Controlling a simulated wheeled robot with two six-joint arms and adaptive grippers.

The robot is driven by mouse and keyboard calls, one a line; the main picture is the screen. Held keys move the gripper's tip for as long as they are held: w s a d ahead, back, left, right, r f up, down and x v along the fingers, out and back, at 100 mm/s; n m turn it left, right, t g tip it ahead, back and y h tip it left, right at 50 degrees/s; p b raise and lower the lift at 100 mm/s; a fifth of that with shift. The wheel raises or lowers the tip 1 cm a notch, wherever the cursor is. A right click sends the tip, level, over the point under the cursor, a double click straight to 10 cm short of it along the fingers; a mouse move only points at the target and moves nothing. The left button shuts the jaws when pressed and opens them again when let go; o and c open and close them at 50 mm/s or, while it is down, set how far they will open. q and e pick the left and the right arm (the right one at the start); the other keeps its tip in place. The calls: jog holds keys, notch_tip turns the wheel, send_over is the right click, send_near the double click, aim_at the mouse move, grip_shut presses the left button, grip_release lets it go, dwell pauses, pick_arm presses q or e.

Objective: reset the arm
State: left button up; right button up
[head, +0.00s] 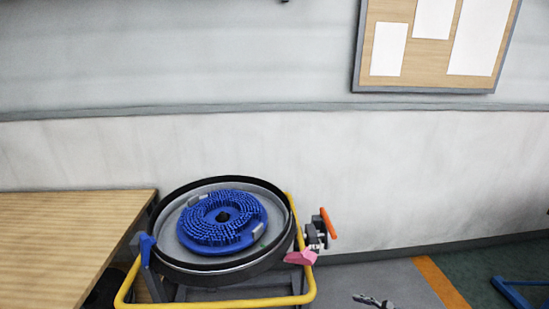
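A small grey and dark metal part (374,301) pokes up at the bottom edge, right of the middle. It looks like the tip of my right gripper, but it is mostly cut off, so I cannot tell whether it is open or shut. It is right of the scrubber tank and apart from it. My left gripper is not in view. The round scrubber tank (170,263) has a black rim and a blue bristled brush disc (222,218) lying inside it, bristles up.
A yellow tube frame (215,303) runs around the tank, with a blue lever (147,250) at left. An orange-handled fitting (328,223) and a pink piece (301,257) are at its right. A wooden table (65,235) stands left. Floor is open at right, before a blue frame (522,284).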

jog(key=s+d+f+n+g+h, duration=0.2)
jog(key=s+f+n+g+h, duration=0.15)
jog(key=s+f, duration=0.75)
jog(key=s+d+f+n+g+h, duration=0.25)
jog(key=s+f+n, duration=0.4)
jog(key=f, duration=0.75)
jog(key=s+a+f+n+h, duration=0.1)
jog(key=s+f+n, duration=0.2)
jog(key=s, duration=0.5)
jog(key=s+a+f+n+g+h, duration=0.1)
jog(key=s+f+n, duration=0.3)
jog(key=s, duration=0.5)
jog(key=s+a+f+n+g+h, duration=0.1)
jog(key=s+a+f+n+h, duration=0.1)
jog(key=s+n, duration=0.5)
jog(key=shift+s+a+f, duration=0.4)
jog(key=shift+s+f, duration=0.4)
jog(key=shift+s, duration=0.45)
